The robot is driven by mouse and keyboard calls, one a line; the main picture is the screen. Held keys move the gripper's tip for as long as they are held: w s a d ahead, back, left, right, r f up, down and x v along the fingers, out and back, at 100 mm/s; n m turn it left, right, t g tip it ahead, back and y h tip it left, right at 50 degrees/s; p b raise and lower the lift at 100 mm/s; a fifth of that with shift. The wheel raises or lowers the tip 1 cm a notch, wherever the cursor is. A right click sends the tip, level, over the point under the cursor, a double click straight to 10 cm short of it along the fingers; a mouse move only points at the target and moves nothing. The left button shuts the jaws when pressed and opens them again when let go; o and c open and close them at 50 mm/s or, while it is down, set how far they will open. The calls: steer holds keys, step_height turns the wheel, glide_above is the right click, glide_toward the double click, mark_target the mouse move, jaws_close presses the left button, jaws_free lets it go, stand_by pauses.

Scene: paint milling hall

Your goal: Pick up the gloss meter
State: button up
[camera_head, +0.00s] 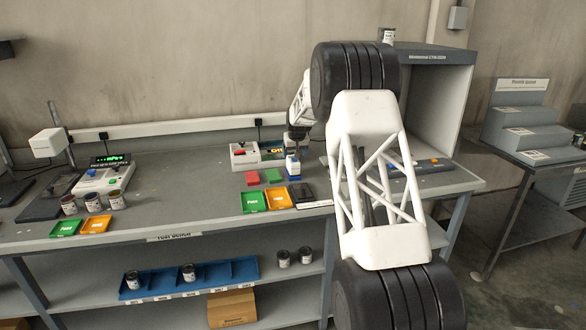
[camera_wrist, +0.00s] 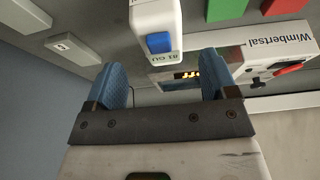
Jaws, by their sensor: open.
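The gloss meter looks to be the small white block with a blue button and a display marked "GU" in the wrist view (camera_wrist: 155,18). It lies ahead of and roughly between my gripper's fingertips (camera_wrist: 163,70), with a visible gap. My gripper is open, its two blue finger pads apart with nothing between them. In the head view a small white and blue block (camera_head: 293,168), likely the same meter, stands on the bench just below my gripper (camera_head: 296,148). The fingers are too small there to make out clearly.
A white instrument (camera_wrist: 265,55) with a red knob sits close by, right of the fingers. Green (camera_head: 253,202) and orange (camera_head: 279,198) trays and a dark flat pad (camera_head: 309,194) lie in front. A light booth (camera_head: 438,100) stands to the right.

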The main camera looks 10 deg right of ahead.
steer(key=shift+f, duration=0.15)
steer(key=shift+x, duration=2.55)
steer(key=shift+a, duration=0.15)
steer(key=shift+c, duration=0.4)
steer(key=c, duration=1.3)
step_height(320, 180, up, 18)
steer(key=shift+r, duration=0.1)
